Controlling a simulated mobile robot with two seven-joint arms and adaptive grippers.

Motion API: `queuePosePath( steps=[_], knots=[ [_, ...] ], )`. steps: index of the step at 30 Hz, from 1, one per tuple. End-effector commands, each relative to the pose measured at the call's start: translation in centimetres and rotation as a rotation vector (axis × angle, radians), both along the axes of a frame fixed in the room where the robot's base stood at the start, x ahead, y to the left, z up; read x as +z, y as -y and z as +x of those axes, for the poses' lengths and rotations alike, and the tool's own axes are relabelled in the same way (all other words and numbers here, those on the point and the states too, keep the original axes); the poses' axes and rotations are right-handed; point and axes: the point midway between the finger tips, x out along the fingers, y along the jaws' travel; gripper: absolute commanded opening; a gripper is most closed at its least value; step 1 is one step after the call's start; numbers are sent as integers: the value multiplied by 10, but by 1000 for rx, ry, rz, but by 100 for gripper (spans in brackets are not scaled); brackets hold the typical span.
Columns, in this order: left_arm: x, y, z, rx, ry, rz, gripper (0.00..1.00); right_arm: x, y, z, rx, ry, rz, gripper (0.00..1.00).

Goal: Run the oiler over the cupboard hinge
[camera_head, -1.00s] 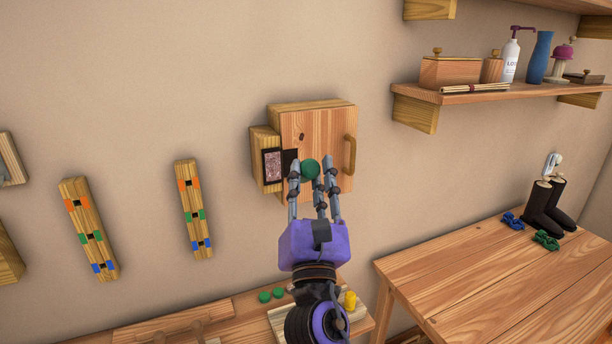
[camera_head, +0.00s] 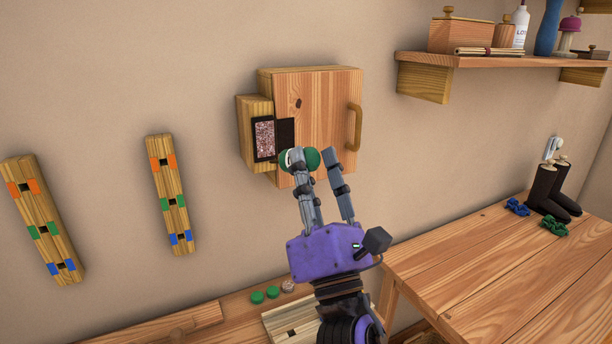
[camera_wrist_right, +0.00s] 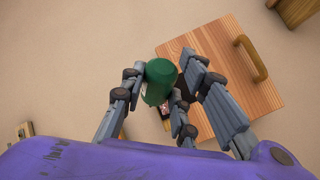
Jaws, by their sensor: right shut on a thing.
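The wooden cupboard (camera_head: 325,105) hangs on the wall with its door shut and a handle (camera_head: 355,128) on the right. At its left edge, a dark hinge bears a speckled reddish plate (camera_head: 264,139). My right gripper (camera_head: 311,157) is shut on the green oiler (camera_head: 314,160), just in front of the cupboard's lower left part. The oiler has a pale end turned left, close to the hinge; I cannot tell whether they touch. In the right wrist view, the green oiler (camera_wrist_right: 159,82) sits between the fingers and partly hides the hinge. My left gripper is out of view.
Two wooden strips with coloured marks (camera_head: 170,195) hang on the left wall. A shelf (camera_head: 480,60) with bottles and boxes is at the upper right. Below are a bench with green discs (camera_head: 257,297) and a tray (camera_head: 290,322), and a table (camera_head: 470,260) with boots (camera_head: 545,190).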

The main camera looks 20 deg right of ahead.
Motion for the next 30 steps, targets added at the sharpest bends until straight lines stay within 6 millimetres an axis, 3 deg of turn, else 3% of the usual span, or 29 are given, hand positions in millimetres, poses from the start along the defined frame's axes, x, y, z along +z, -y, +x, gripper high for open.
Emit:
queuePosePath(
  steps=[15, 30],
  knots=[
    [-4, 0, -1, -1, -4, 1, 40, 2, -2, 48, -1, 3, -2, 2],
    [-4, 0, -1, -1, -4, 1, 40, 3, -2, 54, -2, 2, -2, 2]
  ],
)
